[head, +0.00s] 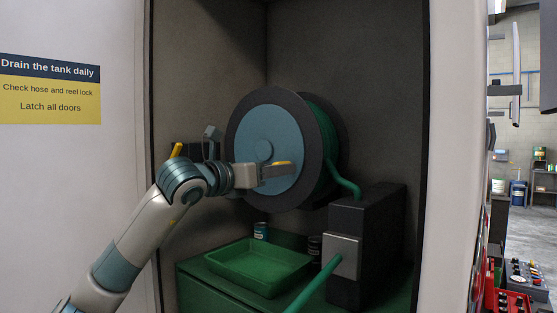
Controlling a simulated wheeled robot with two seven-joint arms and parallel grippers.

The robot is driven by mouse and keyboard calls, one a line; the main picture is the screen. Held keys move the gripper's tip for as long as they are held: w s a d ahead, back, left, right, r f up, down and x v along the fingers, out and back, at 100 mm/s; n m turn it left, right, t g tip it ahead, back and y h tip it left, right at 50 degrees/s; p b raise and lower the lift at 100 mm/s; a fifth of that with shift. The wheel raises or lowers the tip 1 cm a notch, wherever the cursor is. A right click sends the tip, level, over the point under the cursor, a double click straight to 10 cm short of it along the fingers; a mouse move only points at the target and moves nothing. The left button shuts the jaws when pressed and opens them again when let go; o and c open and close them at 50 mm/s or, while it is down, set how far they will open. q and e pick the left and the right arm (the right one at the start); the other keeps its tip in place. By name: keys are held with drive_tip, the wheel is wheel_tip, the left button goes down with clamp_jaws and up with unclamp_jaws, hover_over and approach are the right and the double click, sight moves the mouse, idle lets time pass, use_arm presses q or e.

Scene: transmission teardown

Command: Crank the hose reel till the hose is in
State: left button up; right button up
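The hose reel (262,130) stands in the cabinet, with a blue-grey face and a dark rim. Green hose (325,140) is wound behind the face. A length of it leaves the reel on the right toward a dark box with a grey plate (342,256). Green hose (312,284) also runs from this plate down out of the picture. My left gripper (278,172) is in front of the reel face, right at a yellow piece (282,163) that looks like the crank handle. The near finger partly hides it, so I cannot tell whether the fingers grip it. My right gripper is not in view.
A green tray (260,285) lies on the green cabinet floor below the reel. Small cans (261,231) stand behind it. The dark box (372,235) stands at the right. Cabinet walls close in both sides. A yellow-tipped lever (176,150) is behind my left arm.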

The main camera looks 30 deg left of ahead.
use_arm(q)
drive_tip(key=shift+w+d+p, duration=0.1)
drive_tip(key=shift+w+p, duration=0.2)
drive_tip(key=shift+w, duration=0.6)
clamp_jaws()
